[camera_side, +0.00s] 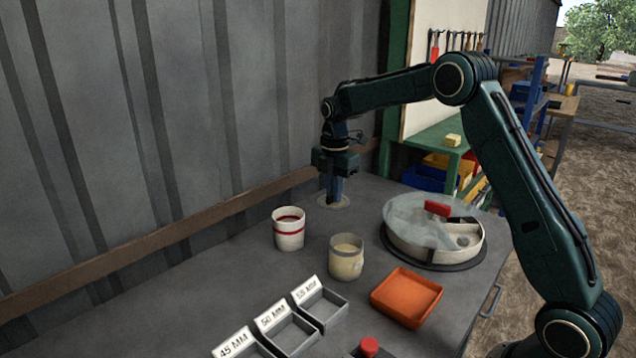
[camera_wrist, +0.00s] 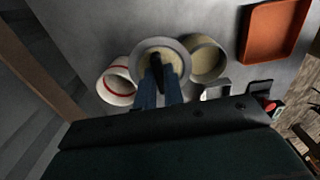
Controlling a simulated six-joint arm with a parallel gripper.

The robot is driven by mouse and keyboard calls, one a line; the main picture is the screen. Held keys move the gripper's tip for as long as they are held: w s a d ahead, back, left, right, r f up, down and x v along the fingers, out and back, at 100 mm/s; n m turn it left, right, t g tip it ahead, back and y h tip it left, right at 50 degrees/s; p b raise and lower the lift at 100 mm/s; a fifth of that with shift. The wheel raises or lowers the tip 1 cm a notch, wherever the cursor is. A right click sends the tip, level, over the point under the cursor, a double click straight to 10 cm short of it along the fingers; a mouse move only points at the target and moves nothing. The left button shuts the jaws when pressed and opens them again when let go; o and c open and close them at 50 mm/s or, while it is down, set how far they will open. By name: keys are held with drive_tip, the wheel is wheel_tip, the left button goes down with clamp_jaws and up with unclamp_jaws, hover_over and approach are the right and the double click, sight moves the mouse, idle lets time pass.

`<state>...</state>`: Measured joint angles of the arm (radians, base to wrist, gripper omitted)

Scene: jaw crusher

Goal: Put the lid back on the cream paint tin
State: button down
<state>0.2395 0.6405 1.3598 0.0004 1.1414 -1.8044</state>
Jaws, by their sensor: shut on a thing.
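The cream paint tin (camera_side: 346,264) stands upright and open on the grey bench, with cream contents showing. It also shows in the wrist view (camera_wrist: 208,60), right of my fingers. The lid (camera_side: 345,204) is a flat, pale round disc under my gripper (camera_side: 334,198), towards the back of the bench. In the wrist view the lid (camera_wrist: 147,48) lies around my fingertips (camera_wrist: 158,64). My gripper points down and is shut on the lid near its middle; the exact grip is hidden. Whether the lid touches the bench I cannot tell.
A white tin with a red band (camera_side: 289,232) stands left of the cream tin. An orange tray (camera_side: 407,297) and a round, clear-covered container (camera_side: 408,243) are to the right. Labelled bins (camera_side: 290,332) and a red knob (camera_side: 369,347) are in front. The wall (camera_side: 180,120) is close behind.

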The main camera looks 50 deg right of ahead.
drive_tip(key=s+a, duration=0.4)
drive_tip(key=s, duration=0.4)
drive_tip(key=shift+a+r, duration=0.3)
drive_tip(key=shift+r, duration=0.15)
drive_tip(key=shift+w+f, duration=0.1)
drive_tip(key=shift+f, duration=0.05)
wheel_tip(320, 180, down, 6)
idle(0.6)
drive_tip(key=shift+f, duration=0.2)
idle(2.1)
drive_tip(key=c, duration=0.9)
unclamp_jaws()
drive_tip(key=shift+c, duration=0.2)
drive_tip(key=shift+r, duration=0.15)
